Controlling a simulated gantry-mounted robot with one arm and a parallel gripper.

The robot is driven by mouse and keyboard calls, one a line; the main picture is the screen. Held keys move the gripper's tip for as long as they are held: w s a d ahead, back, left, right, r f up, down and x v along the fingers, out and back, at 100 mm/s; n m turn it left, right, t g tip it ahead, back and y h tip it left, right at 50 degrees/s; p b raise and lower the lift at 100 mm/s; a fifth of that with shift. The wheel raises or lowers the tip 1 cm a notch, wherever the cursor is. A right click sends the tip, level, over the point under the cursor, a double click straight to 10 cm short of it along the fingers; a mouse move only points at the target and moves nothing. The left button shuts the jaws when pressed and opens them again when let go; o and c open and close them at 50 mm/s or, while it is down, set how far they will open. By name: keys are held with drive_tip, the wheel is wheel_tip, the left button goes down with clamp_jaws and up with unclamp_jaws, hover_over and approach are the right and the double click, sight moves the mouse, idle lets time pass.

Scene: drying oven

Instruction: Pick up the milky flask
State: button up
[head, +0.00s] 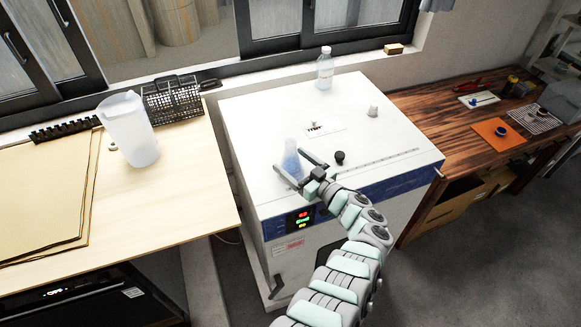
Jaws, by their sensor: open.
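The milky flask (291,160) looks like a pale blue, translucent conical flask. It stands upright on the white top of the drying oven (255,120), near the front left. The flask's lower part shows between the fingers. I cannot tell whether either finger touches it. The near finger hides part of its base.
A clear bottle (325,68), a small white stopper-like piece (372,111), a black knob (339,157) and a ruler (378,163) are on the oven top. A translucent jug (130,130) and a wire basket (172,99) stand left. A wooden bench (440,125) is right.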

drive_tip(key=shift+w+a, duration=0.4)
drive_tip(key=shift+w, duration=0.05)
drive_tip(key=shift+c, duration=0.3)
drive_tip(key=c, duration=1.7)
